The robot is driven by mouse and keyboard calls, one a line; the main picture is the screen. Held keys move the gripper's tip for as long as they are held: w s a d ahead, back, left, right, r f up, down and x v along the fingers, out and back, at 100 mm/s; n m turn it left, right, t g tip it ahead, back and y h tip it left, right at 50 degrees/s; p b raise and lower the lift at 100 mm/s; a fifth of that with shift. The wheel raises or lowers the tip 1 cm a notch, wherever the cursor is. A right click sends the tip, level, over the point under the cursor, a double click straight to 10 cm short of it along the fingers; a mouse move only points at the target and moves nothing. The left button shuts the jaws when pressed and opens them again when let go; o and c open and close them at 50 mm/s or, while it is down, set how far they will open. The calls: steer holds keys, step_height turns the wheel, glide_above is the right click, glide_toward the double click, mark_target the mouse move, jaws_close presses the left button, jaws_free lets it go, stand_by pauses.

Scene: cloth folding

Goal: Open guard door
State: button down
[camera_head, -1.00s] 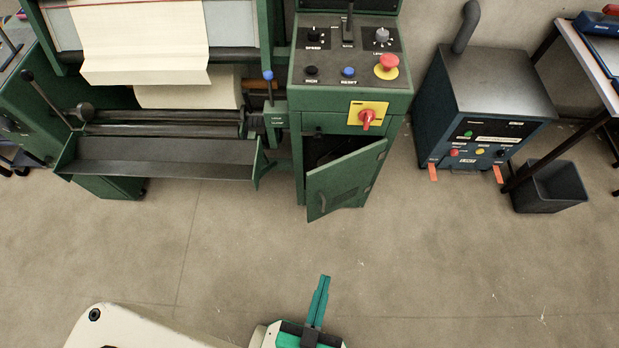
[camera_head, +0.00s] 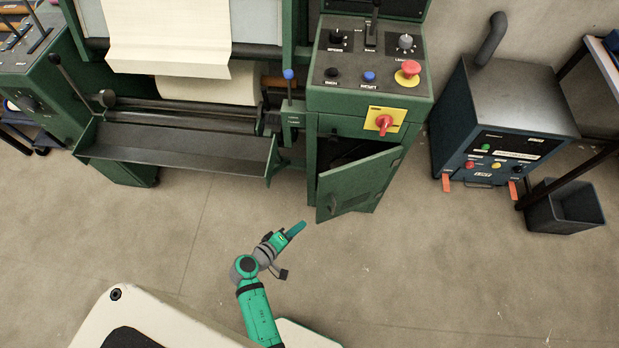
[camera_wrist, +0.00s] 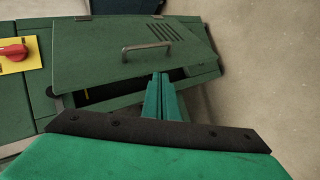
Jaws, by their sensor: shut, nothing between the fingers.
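The green guard door (camera_head: 358,184) hangs partly open on the front of the machine's cabinet, hinged on its right side in the head view. A dark gap shows behind its upper edge. In the wrist view the door (camera_wrist: 120,55) carries a metal handle (camera_wrist: 146,48) and vent slots. My gripper (camera_head: 303,225) is shut and empty, just in front of and below the door's free left edge. In the wrist view the closed fingertips (camera_wrist: 159,80) lie by the door's near edge, over the dark opening. I cannot tell whether they touch the door.
The control panel (camera_head: 366,75) and red switch (camera_head: 383,122) sit above the door. A dark tray (camera_head: 180,146) juts out at left. A blue unit (camera_head: 497,125) and a black bin (camera_head: 563,207) stand at right. The floor (camera_head: 430,270) in front is clear.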

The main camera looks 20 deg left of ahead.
steer(key=w+a+r+t+h, duration=0.2)
steer(key=w+a+r, duration=0.2)
steer(key=r, duration=0.3)
steer(key=w+a+r+t+h, duration=0.2)
steer(key=w+a+r+t, duration=0.15)
steer(key=r, duration=0.25)
steer(key=x, duration=0.9)
steer(key=shift+s+d+f+g, duration=0.1)
steer(key=shift+s+d+g, duration=0.1)
steer(key=shift+s+d, duration=0.5)
steer(key=shift+s+d+f+g, duration=0.15)
steer(key=shift+s+d, duration=0.35)
steer(key=shift+s, duration=0.35)
steer(key=shift+d+n, duration=0.1)
steer(key=shift+n, duration=0.2)
